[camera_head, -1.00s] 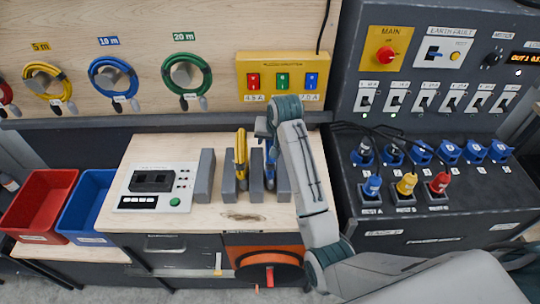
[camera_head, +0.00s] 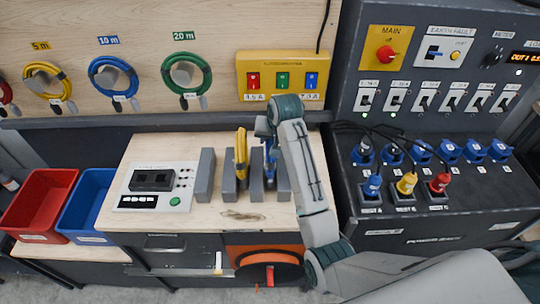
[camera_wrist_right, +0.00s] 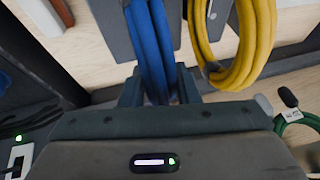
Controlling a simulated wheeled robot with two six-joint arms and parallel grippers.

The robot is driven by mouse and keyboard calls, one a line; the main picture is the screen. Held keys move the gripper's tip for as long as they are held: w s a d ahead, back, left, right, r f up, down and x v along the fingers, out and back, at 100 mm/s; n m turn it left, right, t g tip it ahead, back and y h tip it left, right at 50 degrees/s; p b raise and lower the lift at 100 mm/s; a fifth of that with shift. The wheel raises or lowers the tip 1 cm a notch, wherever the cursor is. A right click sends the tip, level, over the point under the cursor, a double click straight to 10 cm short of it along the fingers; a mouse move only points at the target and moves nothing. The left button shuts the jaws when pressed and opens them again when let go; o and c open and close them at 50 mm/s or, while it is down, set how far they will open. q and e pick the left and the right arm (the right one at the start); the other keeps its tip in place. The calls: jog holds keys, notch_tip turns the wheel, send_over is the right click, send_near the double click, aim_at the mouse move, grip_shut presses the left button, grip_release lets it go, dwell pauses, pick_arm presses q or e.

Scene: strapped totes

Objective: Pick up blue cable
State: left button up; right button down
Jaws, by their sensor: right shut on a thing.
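The blue cable (camera_wrist_right: 152,45) hangs as a bundle between grey upright dividers on the wooden bench, and my right gripper (camera_wrist_right: 158,88) is shut on it in the right wrist view. In the head view a small part of the blue cable (camera_head: 271,155) shows beside my right gripper (camera_head: 268,135), which partly hides it. A yellow cable (camera_head: 241,153) sits in the slot just to the left, and it also shows in the right wrist view (camera_wrist_right: 247,45). Another blue cable coil (camera_head: 112,77) hangs on the wall under a 10 m label. My left gripper is not in view.
Grey dividers (camera_head: 205,176) stand close on both sides of the cables. A tester panel (camera_head: 155,187) lies to the left on the bench. Red (camera_head: 38,200) and blue (camera_head: 87,203) bins stand further left. A dark socket console (camera_head: 440,220) bounds the right side.

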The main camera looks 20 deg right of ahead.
dwell(0.5)
jog(key=shift+w+r, duration=0.1)
jog(key=shift+w, duration=0.05)
jog(key=shift+r, duration=0.2)
notch_tip(320, 180, up, 9)
jog(key=b, duration=0.4)
jog(key=shift+f, duration=0.2)
jog(key=shift+r, duration=0.5)
jog(key=shift+p, duration=0.65)
